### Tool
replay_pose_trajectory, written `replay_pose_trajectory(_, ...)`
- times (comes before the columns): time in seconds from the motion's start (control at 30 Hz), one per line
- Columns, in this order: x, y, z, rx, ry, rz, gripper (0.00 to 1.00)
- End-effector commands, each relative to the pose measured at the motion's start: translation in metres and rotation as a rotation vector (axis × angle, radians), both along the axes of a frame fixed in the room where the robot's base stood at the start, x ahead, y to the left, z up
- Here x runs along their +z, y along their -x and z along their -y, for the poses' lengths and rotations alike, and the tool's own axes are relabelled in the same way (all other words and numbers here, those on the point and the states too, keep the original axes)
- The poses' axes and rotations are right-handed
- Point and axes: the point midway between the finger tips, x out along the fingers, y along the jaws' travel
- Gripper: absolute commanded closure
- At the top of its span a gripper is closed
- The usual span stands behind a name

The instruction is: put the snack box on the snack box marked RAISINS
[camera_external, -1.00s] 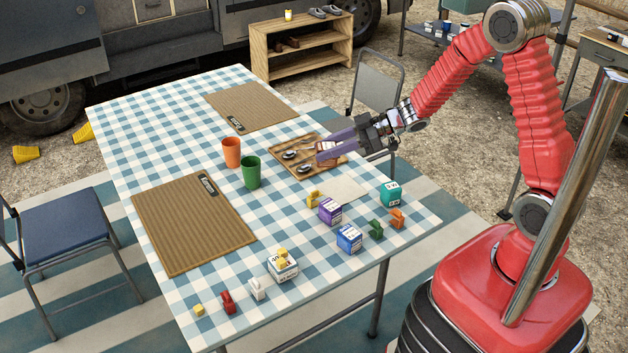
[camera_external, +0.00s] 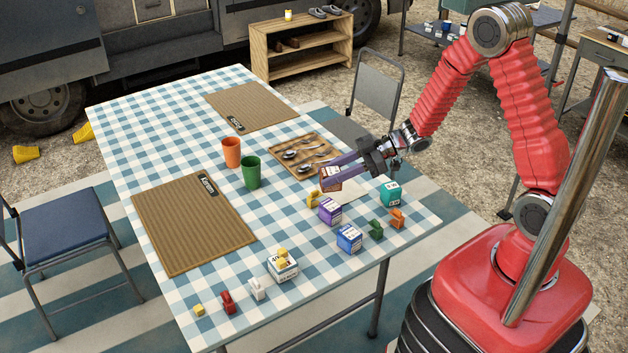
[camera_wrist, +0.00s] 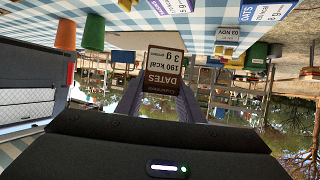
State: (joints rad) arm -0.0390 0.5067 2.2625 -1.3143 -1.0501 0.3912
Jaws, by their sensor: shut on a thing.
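My gripper (camera_external: 345,170) is shut on a brown snack box (camera_external: 330,181) and holds it above the table, beside the cutlery tray. In the wrist view the brown box (camera_wrist: 163,68) sits between the fingers, and its label reads DATES, upside down in the picture. Below it in the external view stands a purple box (camera_external: 329,212), with a blue box (camera_external: 349,238) in front and a teal box (camera_external: 391,194) to the right. I cannot read RAISINS on any box. In the wrist view, a purple-labelled box (camera_wrist: 176,5) is cut off at the top edge.
A wooden tray (camera_external: 285,168) with spoons lies behind the held box. Orange (camera_external: 231,152) and green (camera_external: 250,171) cups stand to its left. Small yellow (camera_external: 312,199), green (camera_external: 376,229) and orange (camera_external: 397,217) pieces crowd the boxes. A white box (camera_external: 282,268) stands at the front.

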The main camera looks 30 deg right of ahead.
Motion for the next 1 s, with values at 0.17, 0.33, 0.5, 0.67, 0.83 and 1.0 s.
replay_pose_trajectory(0.17,-0.018,0.000,0.000,-0.001,-0.001,-0.002,0.90)
replay_pose_trajectory(0.33,-0.021,0.000,0.000,-0.001,0.000,0.002,0.90)
replay_pose_trajectory(0.5,-0.020,0.000,0.000,-0.001,-0.001,0.001,0.90)
replay_pose_trajectory(0.67,-0.027,0.000,0.000,-0.001,-0.001,-0.002,0.90)
replay_pose_trajectory(0.83,-0.045,0.000,0.000,-0.002,-0.001,-0.003,0.90)
replay_pose_trajectory(1.0,-0.060,0.000,0.000,-0.002,-0.001,-0.001,0.90)
